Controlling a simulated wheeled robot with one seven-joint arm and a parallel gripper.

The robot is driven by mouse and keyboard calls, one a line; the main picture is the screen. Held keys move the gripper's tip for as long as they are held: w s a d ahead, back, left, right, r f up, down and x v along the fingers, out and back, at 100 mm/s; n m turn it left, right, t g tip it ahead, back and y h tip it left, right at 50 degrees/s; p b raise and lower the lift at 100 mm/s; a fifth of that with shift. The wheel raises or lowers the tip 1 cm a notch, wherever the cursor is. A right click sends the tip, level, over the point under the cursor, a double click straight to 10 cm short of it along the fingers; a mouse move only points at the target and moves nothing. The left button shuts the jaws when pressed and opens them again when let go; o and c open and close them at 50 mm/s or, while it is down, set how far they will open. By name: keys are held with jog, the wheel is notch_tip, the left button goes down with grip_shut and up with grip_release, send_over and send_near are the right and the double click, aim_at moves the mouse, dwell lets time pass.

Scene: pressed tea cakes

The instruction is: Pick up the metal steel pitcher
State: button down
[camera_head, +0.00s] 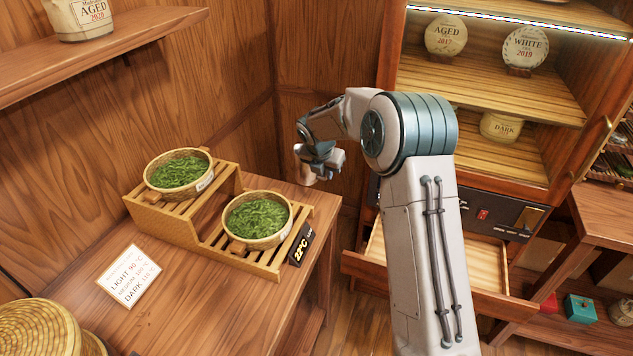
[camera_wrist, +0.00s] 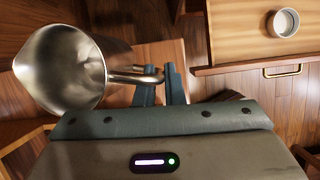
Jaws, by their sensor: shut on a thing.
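The metal steel pitcher (camera_wrist: 60,68) is at the left of the wrist view, its open mouth facing the camera and its inside looking empty. My gripper (camera_wrist: 160,88) is shut on the pitcher's handle, which runs to the right from its side. In the head view the pitcher (camera_head: 305,173) shows only in part, behind my gripper (camera_head: 322,160), near the back right corner of the wooden table. I cannot tell whether its base touches anything.
A stepped wooden stand (camera_head: 150,216) with two baskets of green leaves (camera_head: 180,172) (camera_head: 257,218) is on the table, left of my gripper. An open drawer (camera_head: 490,252) juts from the cabinet at right. A small round metal cup (camera_wrist: 283,22) sits in a drawer in the wrist view.

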jog(key=w+d+r, duration=0.3)
jog(key=d+r, duration=0.2)
jog(key=d, duration=0.2)
jog(key=shift+w+b, duration=0.25)
jog(key=shift+b, duration=0.15)
jog(key=shift+f, duration=0.1)
dwell(0.6)
